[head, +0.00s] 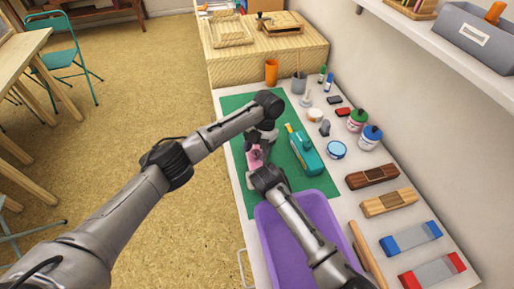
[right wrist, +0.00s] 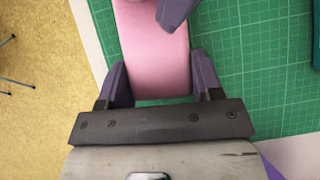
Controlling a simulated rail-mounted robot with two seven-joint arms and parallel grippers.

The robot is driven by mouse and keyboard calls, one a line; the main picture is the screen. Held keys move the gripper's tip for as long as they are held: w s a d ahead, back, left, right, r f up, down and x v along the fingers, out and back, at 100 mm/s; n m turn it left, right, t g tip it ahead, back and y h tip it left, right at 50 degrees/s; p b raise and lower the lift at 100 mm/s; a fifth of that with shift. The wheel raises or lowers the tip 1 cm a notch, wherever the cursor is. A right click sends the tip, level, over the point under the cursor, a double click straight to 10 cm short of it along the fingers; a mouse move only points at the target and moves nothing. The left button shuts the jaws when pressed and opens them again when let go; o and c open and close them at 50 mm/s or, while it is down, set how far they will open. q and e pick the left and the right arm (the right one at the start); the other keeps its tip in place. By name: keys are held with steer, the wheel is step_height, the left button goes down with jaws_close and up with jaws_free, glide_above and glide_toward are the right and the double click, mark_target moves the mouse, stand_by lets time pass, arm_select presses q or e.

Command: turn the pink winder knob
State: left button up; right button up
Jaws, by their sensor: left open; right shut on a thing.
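A pink block-shaped body (head: 254,158), likely the winder, lies on the green cutting mat (head: 236,103). In the right wrist view the pink body (right wrist: 152,50) runs up between the two fingers of my right gripper (right wrist: 161,75), which is shut on its sides. My left gripper (head: 261,142) is open at the far end of the pink body in the head view. A dark purple fingertip, apparently of my left gripper, shows over the body at the top of the right wrist view (right wrist: 174,12). I cannot make out the knob; the grippers hide much of that area.
A teal tool (head: 306,155) lies on the mat just right of the grippers. A purple tray (head: 318,205) stands at the near end. Jars, brushes and stamp blocks line the right side. An orange cup (head: 271,72) stands at the far end. The mat's far left is clear.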

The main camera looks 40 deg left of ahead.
arm_select(q)
steer(key=v, duration=1.2)
